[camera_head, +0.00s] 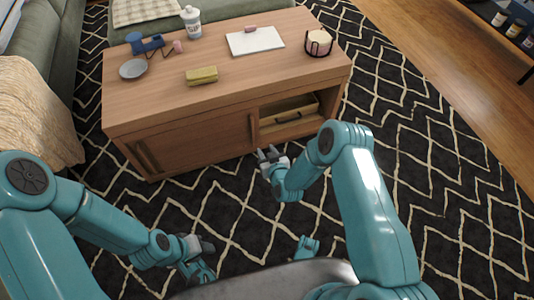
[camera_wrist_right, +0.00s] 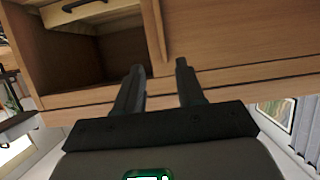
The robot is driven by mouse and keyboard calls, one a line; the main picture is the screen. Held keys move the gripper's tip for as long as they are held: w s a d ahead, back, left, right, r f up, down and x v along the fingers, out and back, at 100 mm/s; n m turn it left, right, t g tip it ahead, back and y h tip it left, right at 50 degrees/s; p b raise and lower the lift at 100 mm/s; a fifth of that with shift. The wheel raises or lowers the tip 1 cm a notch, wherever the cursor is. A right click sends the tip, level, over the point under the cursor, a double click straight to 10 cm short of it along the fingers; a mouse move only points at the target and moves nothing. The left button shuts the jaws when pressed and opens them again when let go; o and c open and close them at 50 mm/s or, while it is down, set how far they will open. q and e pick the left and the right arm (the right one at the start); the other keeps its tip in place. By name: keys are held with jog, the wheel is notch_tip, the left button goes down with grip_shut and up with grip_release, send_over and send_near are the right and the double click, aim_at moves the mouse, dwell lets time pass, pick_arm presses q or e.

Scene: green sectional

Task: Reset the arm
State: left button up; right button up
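My right gripper (camera_head: 270,155) is in front of the wooden coffee table (camera_head: 222,108), below its open compartment. In the right wrist view the two dark fingers of my right gripper (camera_wrist_right: 158,72) are apart with nothing between them. They point at the table's front (camera_wrist_right: 225,40), beside the open compartment. My left gripper (camera_head: 204,258) is low at the left, over the patterned rug, with its fingers partly turned away. I cannot tell how wide it is or see anything in it.
On the table are a white bottle (camera_head: 191,22), a yellow sponge (camera_head: 202,76), a grey dish (camera_head: 133,68), a blue item (camera_head: 146,43), a white board (camera_head: 255,40) and a candle in a holder (camera_head: 318,43). A drawer (camera_head: 289,110) sits inside the compartment. A green sofa (camera_head: 45,40) stands left. The rug (camera_head: 440,150) is clear at right.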

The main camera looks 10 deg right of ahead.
dwell(0.3)
jog(key=w+d+r, duration=0.2)
jog(key=d+r, duration=0.1)
jog(key=r, duration=0.2)
jog(key=s+a+r+m+g+y+p, duration=0.15)
jog(key=s+g, duration=0.45)
jog(key=s, duration=1)
jog(key=s+a+f+m+g+y, duration=0.15)
jog(key=s+g, duration=0.55)
jog(key=s, duration=0.9)
notch_tip(320, 180, up, 31)
jog(key=a+p, duration=0.1)
jog(key=p, duration=3)
jog(key=shift+s+a, duration=0.2)
jog(key=shift+s, duration=0.2)
